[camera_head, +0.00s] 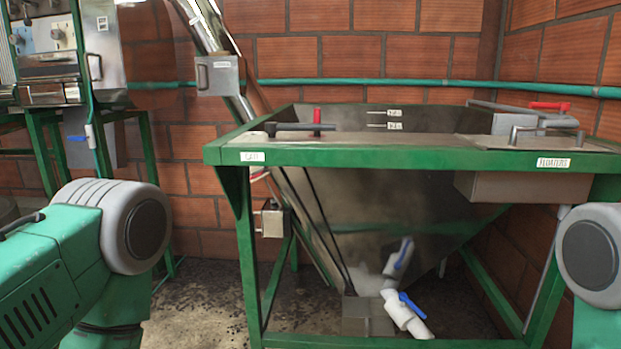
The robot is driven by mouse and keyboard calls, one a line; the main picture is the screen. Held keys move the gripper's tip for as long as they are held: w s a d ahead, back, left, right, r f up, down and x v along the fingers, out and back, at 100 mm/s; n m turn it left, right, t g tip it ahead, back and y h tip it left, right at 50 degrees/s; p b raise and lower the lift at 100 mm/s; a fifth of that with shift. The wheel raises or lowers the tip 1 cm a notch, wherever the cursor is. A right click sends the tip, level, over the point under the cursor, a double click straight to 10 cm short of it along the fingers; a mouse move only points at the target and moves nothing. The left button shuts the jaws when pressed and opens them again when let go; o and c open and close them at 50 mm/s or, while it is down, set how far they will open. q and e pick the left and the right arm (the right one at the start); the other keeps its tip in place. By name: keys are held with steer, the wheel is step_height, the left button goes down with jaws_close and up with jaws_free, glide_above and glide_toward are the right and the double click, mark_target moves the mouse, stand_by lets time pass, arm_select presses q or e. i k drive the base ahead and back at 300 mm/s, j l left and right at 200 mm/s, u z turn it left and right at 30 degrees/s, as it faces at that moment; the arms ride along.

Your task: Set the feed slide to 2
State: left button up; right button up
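I cannot pick out a part clearly marked as the feed slide or a scale with a 2. A pulper-like machine (45,66) stands at the far left with knobs, grey panels and small labels too small to read. A black-handled lever (305,127) and a red handle (317,118) sit at the left end of the green-framed hopper (410,156), above a small white label (252,157) that seems to read GATE. Neither gripper is in view. Only parts of my green and grey arms show at the lower left and right edges.
A shiny sloping pipe (205,28) with a grey box (218,75) rises left of the hopper. White valves with blue handles (407,312) sit below it. A labelled box with a red handle (549,106) is at the hopper's right. Brick walls close the back and right.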

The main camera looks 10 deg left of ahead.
mark_target(255, 173)
steer(key=i+j+z, duration=0.15)
steer(key=j+z, duration=0.15)
steer(key=j, duration=0.15)
steer(key=i+j+z, duration=0.1)
steer(key=j+z, duration=0.55)
steer(key=j, duration=0.3)
